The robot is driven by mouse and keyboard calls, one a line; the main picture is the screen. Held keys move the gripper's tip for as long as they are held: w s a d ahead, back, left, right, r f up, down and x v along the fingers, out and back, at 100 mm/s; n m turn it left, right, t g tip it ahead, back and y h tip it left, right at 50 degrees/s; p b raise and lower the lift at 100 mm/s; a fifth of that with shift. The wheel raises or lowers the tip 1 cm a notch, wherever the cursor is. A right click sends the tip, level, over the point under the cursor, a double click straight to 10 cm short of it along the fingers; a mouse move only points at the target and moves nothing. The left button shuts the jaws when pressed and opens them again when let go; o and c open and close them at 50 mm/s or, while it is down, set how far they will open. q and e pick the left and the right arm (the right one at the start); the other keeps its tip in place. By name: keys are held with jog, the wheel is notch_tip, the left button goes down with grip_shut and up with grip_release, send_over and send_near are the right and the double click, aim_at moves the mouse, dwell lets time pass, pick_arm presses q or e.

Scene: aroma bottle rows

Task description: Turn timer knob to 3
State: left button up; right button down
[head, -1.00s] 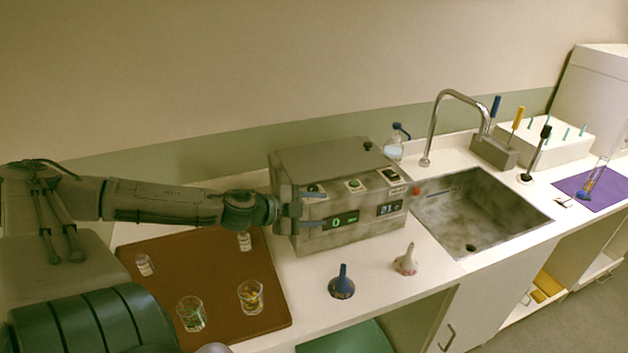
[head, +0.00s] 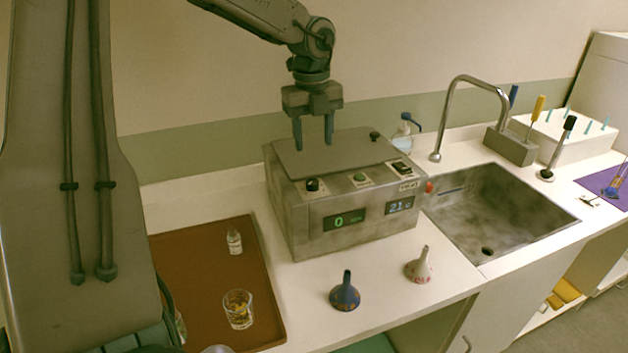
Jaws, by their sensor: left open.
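The grey metal box (head: 364,222) stands on the white counter. Its sloped top strip carries a black knob (head: 312,185) at the left, a green button (head: 359,177) in the middle and a dark switch (head: 400,167) at the right. Another small black knob (head: 375,135) sits at the back right of the lid. The left display (head: 347,219) reads 0 and the right one (head: 400,205) reads about 21. My left gripper (head: 314,146) points down above the lid, behind the front black knob. It is open and empty. My right gripper is not in view.
A brown tray (head: 200,270) with a small bottle (head: 234,241) and a glass (head: 238,309) lies to the left. A blue funnel (head: 345,293) and a pale funnel (head: 419,267) stand in front. A sink (head: 500,215) with a tall tap (head: 443,120) is at the right.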

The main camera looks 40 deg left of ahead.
aim_at(313, 182)
pick_arm(q)
notch_tip(313, 182, down, 10)
jog(key=p, duration=0.3)
jog(key=shift+s+f+p, duration=0.1)
jog(key=shift+f+p, duration=0.05)
jog(key=shift+p, duration=0.2)
jog(key=shift+a, duration=0.1)
jog(key=c, duration=1)
